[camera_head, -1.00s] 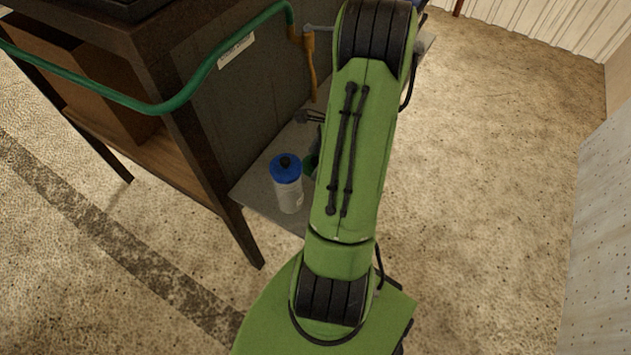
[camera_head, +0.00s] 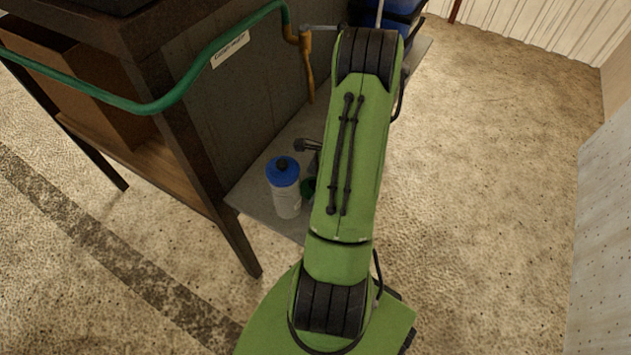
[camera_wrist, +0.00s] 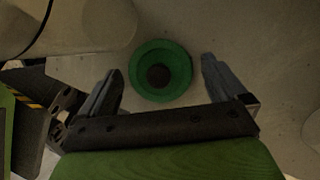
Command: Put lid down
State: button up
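In the wrist view a round green lid (camera_wrist: 141,75) with a dark centre sits between the two fingers of my gripper (camera_wrist: 161,66). The fingers are spread, with a gap on each side of the lid, so my gripper is open and not holding it. The lid appears to lie on a pale grey surface. In the head view my arm hides most of my gripper. A small green patch (camera_head: 308,188), possibly the lid, shows beside the arm, just right of a white bottle with a blue cap (camera_head: 283,172).
The bottle stands on a grey shelf (camera_head: 250,198) attached to a dark cabinet (camera_head: 240,100). Blue items (camera_head: 403,12) stand behind the arm. Floor to the right is clear.

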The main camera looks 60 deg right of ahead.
jog(key=shift+r, duration=0.1)
jog(key=p+v, duration=0.4)
jog(key=v, duration=0.8)
notch_tip(320, 180, up, 5)
jog(key=n, duration=0.4)
send_over(313, 184)
jog(key=w+a+r+n+h, duration=0.2)
jog(key=w+a+r+n, duration=0.2)
jog(key=a+r+n, duration=0.5)
jog(key=s+a+r+n+t, duration=0.1)
jog(key=s+a+r+n, duration=0.2)
jog(key=a+n, duration=0.4)
jog(key=s+a+r+n+t, duration=0.1)
jog(key=s+a+r+n, duration=0.3)
jog(key=s+a+n, duration=0.2)
jog(key=a+n, duration=0.2)
jog(key=a, duration=0.1)
jog(key=shift+s+a+r+h, duration=0.2)
jog(key=shift+a+r+h, duration=0.05)
jog(key=shift+a+h, duration=0.15)
